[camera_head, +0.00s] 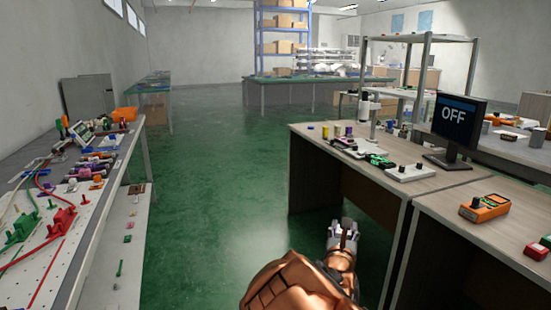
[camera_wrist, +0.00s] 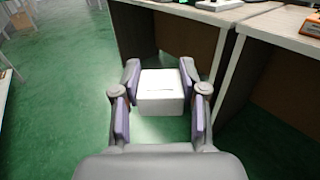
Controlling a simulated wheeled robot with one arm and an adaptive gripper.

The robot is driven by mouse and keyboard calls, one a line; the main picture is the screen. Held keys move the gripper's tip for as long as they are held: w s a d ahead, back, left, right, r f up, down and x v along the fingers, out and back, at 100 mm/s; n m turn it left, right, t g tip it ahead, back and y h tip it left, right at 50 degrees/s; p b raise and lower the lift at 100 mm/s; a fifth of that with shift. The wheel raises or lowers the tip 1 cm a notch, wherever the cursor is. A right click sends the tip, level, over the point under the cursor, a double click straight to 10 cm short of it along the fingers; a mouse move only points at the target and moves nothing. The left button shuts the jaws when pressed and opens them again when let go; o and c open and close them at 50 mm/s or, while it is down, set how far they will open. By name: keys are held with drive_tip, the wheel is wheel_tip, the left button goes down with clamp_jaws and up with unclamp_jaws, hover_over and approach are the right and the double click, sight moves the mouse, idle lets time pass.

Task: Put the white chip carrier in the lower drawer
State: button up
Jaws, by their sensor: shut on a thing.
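A white block, which looks like the white chip carrier (camera_wrist: 160,92), is between the two fingers of my gripper (camera_wrist: 158,85) in the wrist view. The fingers touch its left and right sides, and a thin dark line shows on its top. In the head view my gripper (camera_head: 342,232) is low in the aisle, just left of the wooden desks, with a small pale part of the carrier between its fingers. It is held in the air above the green floor. I cannot make out a lower drawer in either view.
A wooden desk (camera_head: 405,178) with a monitor reading OFF (camera_head: 454,122) stands close on the right. A nearer desk (camera_head: 475,225) holds an orange device (camera_head: 485,207). A white bench (camera_head: 70,215) with leads and parts lines the left. The green floor between is clear.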

wheel_tip(320, 180, up, 27)
drive_tip(key=p, duration=2.5)
drive_tip(key=shift+p, duration=0.4)
drive_tip(key=s+d+f+m+g+h+b, duration=0.1)
drive_tip(key=s+d+f+m+h+b, duration=0.2)
drive_tip(key=d+b, duration=0.45)
drive_tip(key=s+d+f+m+g+h+b, duration=0.15)
drive_tip(key=d+f+b, duration=0.25)
drive_tip(key=d, duration=0.6)
drive_tip(key=s+d+f+m+g+h+b, duration=0.1)
drive_tip(key=s+d+f+g+h+b, duration=0.25)
drive_tip(key=d, duration=0.55)
drive_tip(key=s+d+f+m+g+h+b, duration=0.2)
drive_tip(key=s+d+f+b, duration=0.3)
drive_tip(key=s+d+b, duration=0.3)
drive_tip(key=s+d+f+m+g+h+b, duration=0.1)
drive_tip(key=s+d+f+m+g+b, duration=0.2)
drive_tip(key=s+d+b, duration=0.4)
drive_tip(key=s+d+f, duration=0.1)
drive_tip(key=s+d, duration=0.1)
drive_tip(key=s, duration=0.1)
drive_tip(key=shift+s+d+f+h+b, duration=0.25)
drive_tip(key=shift+d+f+h+b, duration=0.05)
drive_tip(key=shift+f+h+b, duration=0.1)
drive_tip(key=shift+r, duration=0.15)
